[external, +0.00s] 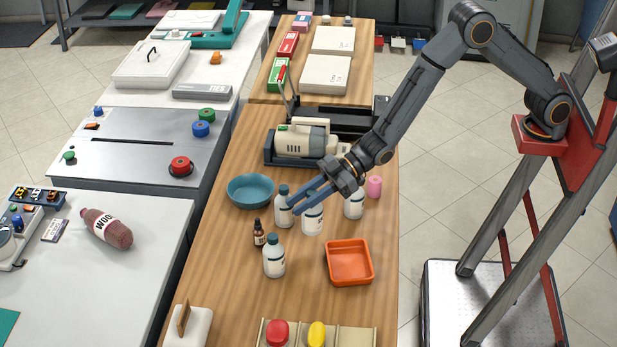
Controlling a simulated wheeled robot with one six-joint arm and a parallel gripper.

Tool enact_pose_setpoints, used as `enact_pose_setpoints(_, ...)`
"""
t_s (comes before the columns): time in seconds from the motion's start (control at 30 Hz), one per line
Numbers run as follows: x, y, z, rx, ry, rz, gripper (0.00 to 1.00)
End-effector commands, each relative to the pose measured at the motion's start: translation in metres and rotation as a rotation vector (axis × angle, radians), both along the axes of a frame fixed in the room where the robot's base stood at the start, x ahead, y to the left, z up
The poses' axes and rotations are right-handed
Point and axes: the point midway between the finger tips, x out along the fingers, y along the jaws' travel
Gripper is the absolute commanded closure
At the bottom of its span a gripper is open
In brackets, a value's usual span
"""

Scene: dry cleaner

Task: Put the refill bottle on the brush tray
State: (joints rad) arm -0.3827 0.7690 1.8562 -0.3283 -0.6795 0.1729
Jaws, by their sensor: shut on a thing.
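My gripper (298,205) reaches down-left over the table, its blue fingers among the white bottles. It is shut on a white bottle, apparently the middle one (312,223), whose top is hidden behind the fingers. This bottle looks upright; I cannot tell whether it touches the table. A similar bottle with a dark cap (282,212) stands just left of the fingertips. Two more are a bottle at right (354,207) and a bottle nearer the camera (274,262). Labels are too small to read. An empty orange tray (350,284) lies in front of them; it may be the brush tray.
A teal bowl (251,192), a small brown dropper bottle (258,235) and a pink item (374,187) stand close around. A machine (302,141) sits behind. A beige rack (361,338) with red and yellow items is at the front edge. Bare wood surrounds the orange tray.

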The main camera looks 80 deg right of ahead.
Motion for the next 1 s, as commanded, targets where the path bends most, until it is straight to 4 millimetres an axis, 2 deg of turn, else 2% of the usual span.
enact_pose_setpoints(0.03, -0.004, 0.026, 0.003, 0.0, -0.003, 0.041, 1.0)
enact_pose_setpoints(0.1, -0.009, 0.057, 0.005, 0.001, -0.003, 0.091, 1.0)
enact_pose_setpoints(0.37, -0.042, 0.17, 0.011, 0.001, -0.003, 0.271, 1.0)
enact_pose_setpoints(0.6, -0.086, 0.267, 0.016, 0.002, -0.003, 0.425, 1.0)
enact_pose_setpoints(0.8, -0.122, 0.327, 0.018, 0.001, -0.003, 0.522, 1.0)
enact_pose_setpoints(1.0, -0.141, 0.356, 0.019, 0.003, -0.001, 0.568, 1.0)
